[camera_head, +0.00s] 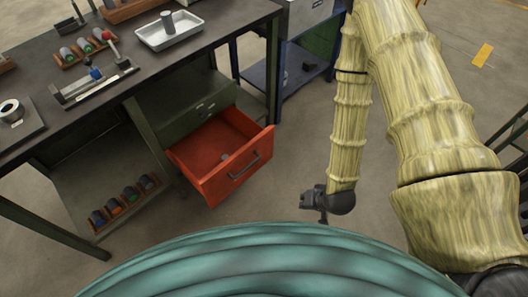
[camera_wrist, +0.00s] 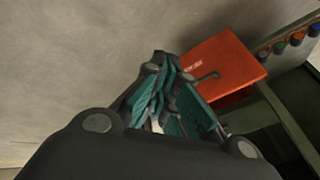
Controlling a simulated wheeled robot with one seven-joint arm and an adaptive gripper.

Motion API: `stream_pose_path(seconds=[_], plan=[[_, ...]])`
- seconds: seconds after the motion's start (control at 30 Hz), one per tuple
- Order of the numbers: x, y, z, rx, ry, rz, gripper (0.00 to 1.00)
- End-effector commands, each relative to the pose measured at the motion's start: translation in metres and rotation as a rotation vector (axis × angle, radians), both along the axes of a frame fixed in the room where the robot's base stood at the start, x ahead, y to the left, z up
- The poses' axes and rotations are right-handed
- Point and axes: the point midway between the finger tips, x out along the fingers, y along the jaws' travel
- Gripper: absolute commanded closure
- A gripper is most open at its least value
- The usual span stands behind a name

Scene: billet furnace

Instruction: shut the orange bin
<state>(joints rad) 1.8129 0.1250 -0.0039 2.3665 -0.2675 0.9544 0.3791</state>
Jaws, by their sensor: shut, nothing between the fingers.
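The orange bin (camera_head: 239,173) is a drawer pulled out from a dark green cabinet under the workbench. Its front carries a dark bar handle (camera_head: 244,166), and a small grey object (camera_head: 225,157) lies inside. My gripper (camera_head: 305,200) hangs to the right of the bin, with floor showing between them. In the wrist view, the bin's orange front (camera_wrist: 225,62) is beyond the fingers, and the handle shows beside their tips. My gripper (camera_wrist: 167,62) is shut and empty, with teal pads on its fingers.
The dark workbench (camera_head: 110,98) carries a metal tray (camera_head: 168,32), a clamp fixture (camera_head: 93,86) and racks of small parts. A lower shelf holds a rack of coloured cylinders (camera_head: 124,201). A blue-framed stand (camera_head: 272,72) is behind. The floor around the bin's front is clear.

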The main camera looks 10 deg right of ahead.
Motion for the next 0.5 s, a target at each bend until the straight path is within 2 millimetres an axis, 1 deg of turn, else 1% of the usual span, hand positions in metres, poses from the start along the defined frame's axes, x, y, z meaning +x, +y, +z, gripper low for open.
stream_pose_path(seconds=[0.03, 0.3, 0.5], plan=[[0.012, 0.001, -0.02, 0.025, -0.03, -0.019, 1.0], [0.069, 0.008, -0.053, 0.191, -0.177, -0.122, 1.0], [0.108, 0.013, -0.072, 0.331, -0.275, -0.185, 1.0]])
